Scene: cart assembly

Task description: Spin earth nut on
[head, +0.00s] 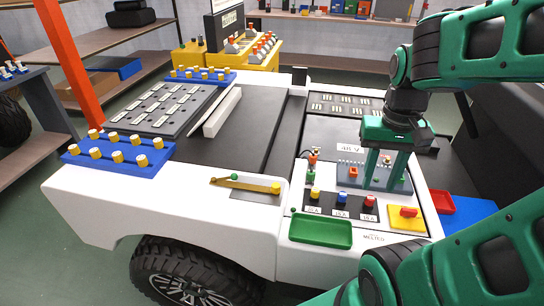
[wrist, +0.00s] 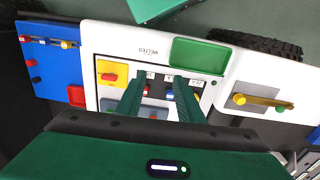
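No thing in view can be picked out for certain as the earth nut. A brass strap (head: 250,184) lies in a recess on the white cart top, with a green knob (head: 235,177) at its left end and a yellow round piece (head: 277,188) at its right end. The strap also shows at the right of the wrist view (wrist: 262,102). My gripper (head: 382,184) points down over the grey block on the panel, to the right of the strap. Its two fingers stand apart with a visible gap, and nothing shows held. In the wrist view my gripper (wrist: 155,98) is also open.
An empty green tray (head: 320,232) sits at the cart's front edge. Red, blue and yellow fuses (head: 342,197), a red switch on a yellow plate (head: 406,219) and a red tray (head: 442,202) surround my gripper. Blue racks (head: 118,153) with yellow-topped pegs stand at left.

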